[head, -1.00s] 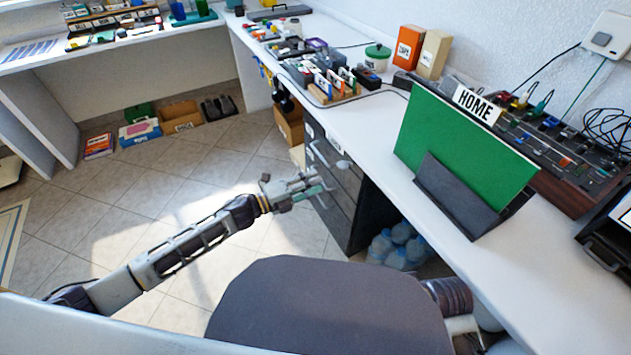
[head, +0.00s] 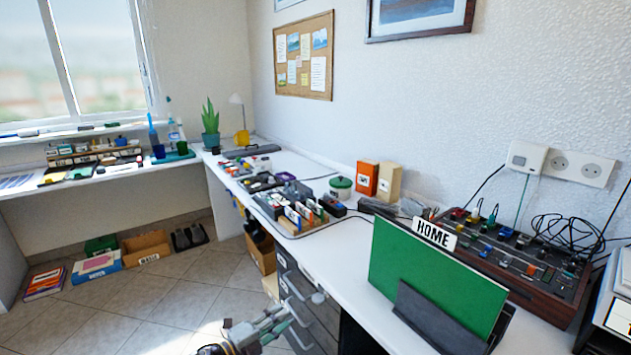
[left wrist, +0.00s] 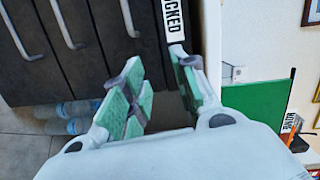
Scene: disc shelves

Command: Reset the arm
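My left gripper (head: 280,322) shows at the bottom of the head view, in front of the dark drawer cabinet (head: 315,318) under the counter. Its forearm is mostly cut off by the lower edge. In the left wrist view my left gripper (left wrist: 157,66) is open, with its green-padded fingers spread apart. Nothing is between them; the dark cabinet front with metal handles (left wrist: 66,30) lies beyond. My right gripper is in neither view.
The white counter (head: 345,288) carries a green HOME board (head: 425,270) in a dark stand, a control panel (head: 520,260), orange (head: 367,178) and tan boxes (head: 389,182). Boxes stand on the floor at left. Open tiled floor (head: 170,300) lies left of the cabinet.

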